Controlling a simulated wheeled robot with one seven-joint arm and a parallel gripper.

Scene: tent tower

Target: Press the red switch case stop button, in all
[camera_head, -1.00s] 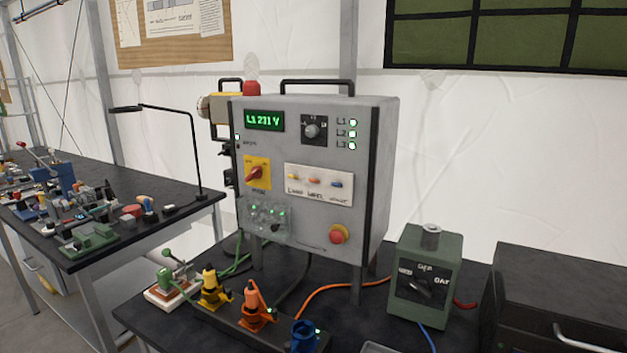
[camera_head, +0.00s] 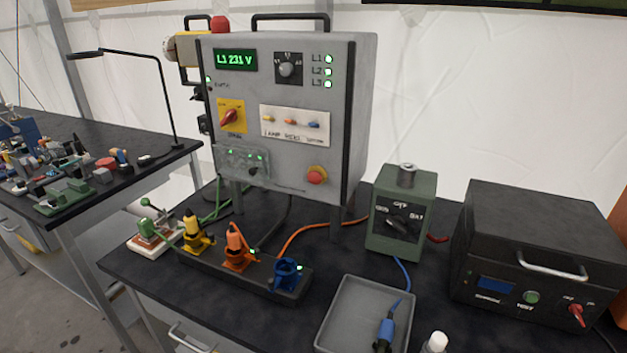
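A grey switch case (camera_head: 335,120) stands on legs on the black table, its front panel facing me. The panel also carries a green display (camera_head: 235,60) reading "L1 231 V", a black knob (camera_head: 287,67), a red rotary switch on a yellow plate (camera_head: 230,117) and three lit green lamps marked L1 to L3 (camera_head: 328,71). A red dome (camera_head: 221,24) shows behind the case's top left. My gripper is not in view.
Yellow, orange and blue plugs stand in a black strip (camera_head: 284,282) before the case. A green box with a knob (camera_head: 397,222), a grey tray (camera_head: 333,315) and a black device (camera_head: 545,235) stand to the right. A cluttered second table (camera_head: 150,160) is at left.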

